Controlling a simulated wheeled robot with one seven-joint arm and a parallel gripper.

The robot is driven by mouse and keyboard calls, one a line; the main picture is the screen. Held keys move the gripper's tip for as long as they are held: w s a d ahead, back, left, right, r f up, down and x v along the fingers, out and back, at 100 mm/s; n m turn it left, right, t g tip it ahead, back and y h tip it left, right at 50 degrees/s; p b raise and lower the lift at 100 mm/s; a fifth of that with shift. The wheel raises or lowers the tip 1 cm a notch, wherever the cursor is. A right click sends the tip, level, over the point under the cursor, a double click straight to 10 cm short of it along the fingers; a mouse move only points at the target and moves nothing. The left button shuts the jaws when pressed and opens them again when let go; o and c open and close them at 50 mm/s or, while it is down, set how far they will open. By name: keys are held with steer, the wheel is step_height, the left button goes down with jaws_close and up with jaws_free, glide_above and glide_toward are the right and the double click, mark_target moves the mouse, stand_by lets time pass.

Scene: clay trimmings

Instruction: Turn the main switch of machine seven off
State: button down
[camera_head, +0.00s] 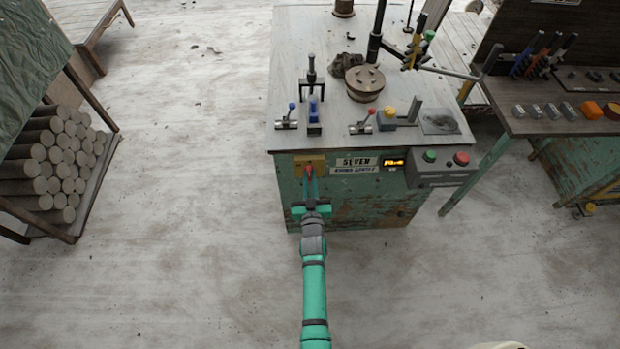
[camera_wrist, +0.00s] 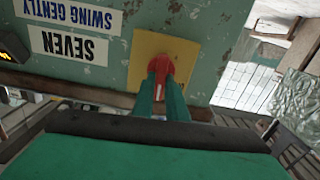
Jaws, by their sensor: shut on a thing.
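Machine seven is a worn green cabinet (camera_head: 370,205) with a label reading "SEVEN" (camera_head: 356,162); the label also shows upside down in the wrist view (camera_wrist: 75,45). Its main switch is a red handle (camera_wrist: 176,55) on a yellow plate (camera_wrist: 143,62), at the left of the front panel in the head view. My gripper (camera_head: 310,178) reaches straight to the switch, and its two fingers are shut on the red handle. The fingers hide part of the handle, so its exact angle is hard to read. A small amber display (camera_head: 393,162) right of the label is lit.
A control box with a green button (camera_head: 430,156) and a red button (camera_head: 461,158) juts out at the front right. Small levers (camera_head: 287,120) and a round turntable (camera_head: 365,82) stand on the top. A clay log rack (camera_head: 55,160) stands left; the floor between is clear.

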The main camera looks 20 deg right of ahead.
steer(key=n, duration=0.5)
steer(key=shift+a+f, duration=0.1)
steer(key=shift+a, duration=0.1)
steer(key=shift+w+a+f+n, duration=0.1)
steer(key=shift+f+n, duration=0.05)
steer(key=shift+n, duration=1.9)
steer(key=shift+s+a+f+n, duration=0.1)
steer(key=shift+f+n, duration=0.1)
steer(key=shift+n, duration=1.8)
steer(key=shift+w+a+f+n, duration=0.1)
steer(key=shift+f+n, duration=0.05)
steer(key=shift+n, duration=1.9)
steer(key=c, duration=1.8)
jaws_free()
steer(key=shift+o, duration=0.2)
